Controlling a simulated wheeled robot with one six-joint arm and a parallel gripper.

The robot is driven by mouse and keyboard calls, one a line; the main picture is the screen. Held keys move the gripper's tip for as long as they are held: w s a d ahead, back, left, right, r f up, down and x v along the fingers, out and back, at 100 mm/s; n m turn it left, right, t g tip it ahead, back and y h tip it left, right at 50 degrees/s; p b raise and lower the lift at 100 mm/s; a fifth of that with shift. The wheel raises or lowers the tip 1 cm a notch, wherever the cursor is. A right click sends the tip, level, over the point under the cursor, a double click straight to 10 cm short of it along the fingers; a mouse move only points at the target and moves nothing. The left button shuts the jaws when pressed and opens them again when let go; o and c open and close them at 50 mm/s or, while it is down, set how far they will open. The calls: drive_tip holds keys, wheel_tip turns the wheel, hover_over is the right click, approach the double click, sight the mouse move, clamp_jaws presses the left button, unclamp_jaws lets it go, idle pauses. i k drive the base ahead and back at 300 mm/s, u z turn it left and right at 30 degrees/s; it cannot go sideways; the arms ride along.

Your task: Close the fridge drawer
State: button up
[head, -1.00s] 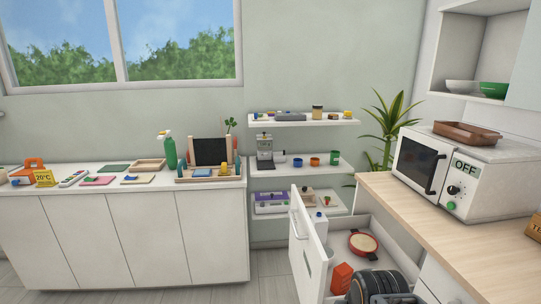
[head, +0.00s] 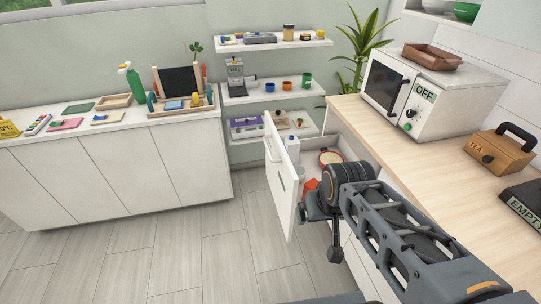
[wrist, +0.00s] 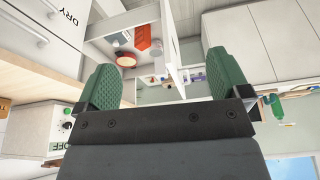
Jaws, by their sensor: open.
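The fridge drawer stands pulled out from the counter's left side, its white front panel (head: 281,185) facing left in the head view. My arm hides part of the drawer in the head view.
A wooden counter (head: 440,155) with a microwave (head: 425,95) and a brown toaster-like box (head: 499,153) runs along the right. White cabinets (head: 110,170) stand at left. Wall shelves (head: 275,92) and a plant (head: 362,40) are behind. The floor (head: 180,250) left of the drawer is clear.

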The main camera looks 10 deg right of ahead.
sight(283, 180)
drive_tip(key=u, duration=0.5)
drive_tip(key=k, duration=0.6)
drive_tip(key=u, duration=0.95)
drive_tip(key=i, duration=1.2)
drive_tip(key=z, duration=0.5)
